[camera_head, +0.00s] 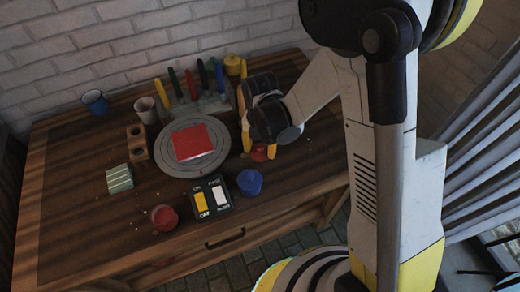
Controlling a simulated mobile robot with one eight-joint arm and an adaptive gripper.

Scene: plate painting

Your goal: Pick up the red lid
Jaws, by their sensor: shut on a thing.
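The red lid (260,154) is low over or on the table, right of the round grey turntable. My gripper (259,150) points down with its yellow fingers on either side of the red lid, shut on it. Part of the lid is hidden by the fingers, and I cannot tell whether it touches the table. A red paint pot (164,217) stands near the table's front edge.
A red square plate (193,143) lies on the grey turntable (173,167). A blue pot (249,183) and a switch box (209,198) stand in front. Several coloured upright tools (191,84), a yellow pot (233,65) and cups (95,101) stand behind.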

